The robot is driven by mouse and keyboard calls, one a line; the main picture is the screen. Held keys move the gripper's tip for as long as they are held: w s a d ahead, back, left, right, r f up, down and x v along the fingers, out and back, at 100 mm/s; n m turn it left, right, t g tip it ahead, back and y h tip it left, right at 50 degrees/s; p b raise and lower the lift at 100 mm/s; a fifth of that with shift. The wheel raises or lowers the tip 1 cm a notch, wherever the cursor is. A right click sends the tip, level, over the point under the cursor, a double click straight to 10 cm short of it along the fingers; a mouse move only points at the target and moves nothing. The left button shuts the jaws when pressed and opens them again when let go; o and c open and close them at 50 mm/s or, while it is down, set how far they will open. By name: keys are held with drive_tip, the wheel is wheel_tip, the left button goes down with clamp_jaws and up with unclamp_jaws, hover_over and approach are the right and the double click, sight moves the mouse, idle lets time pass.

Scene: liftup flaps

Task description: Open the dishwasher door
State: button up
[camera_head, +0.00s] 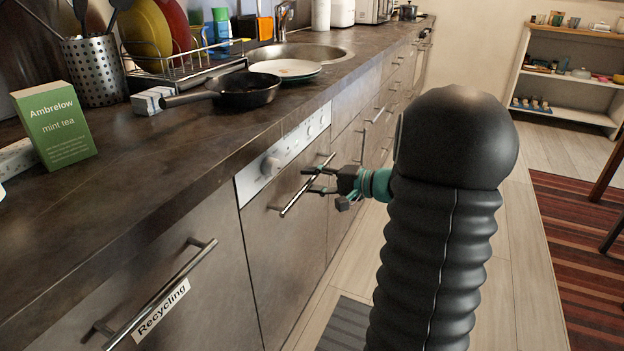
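The dishwasher door (285,255) is a dark grey-brown front under the counter, below a white control panel (284,155) with a round knob. It looks closed, flush with the neighbouring fronts. Its metal bar handle (292,203) runs along the upper part of the door. My gripper (309,181) is at the middle of this handle, reaching in from the right. Its two dark fingers are apart, one above the other, and the bar appears to pass between them. I cannot tell whether they touch the bar.
A front labelled Recycling (160,310) with its own handle is at the lower left. The countertop (180,165) holds a green tea box (54,125), a black pan (246,90) and plates (285,68). Floor is free to the right, with a striped rug (570,235).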

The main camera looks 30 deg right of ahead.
drive_tip(key=shift+w+a, duration=0.15)
drive_tip(key=shift+w, duration=0.05)
clamp_jaws()
drive_tip(key=shift+f, duration=0.1)
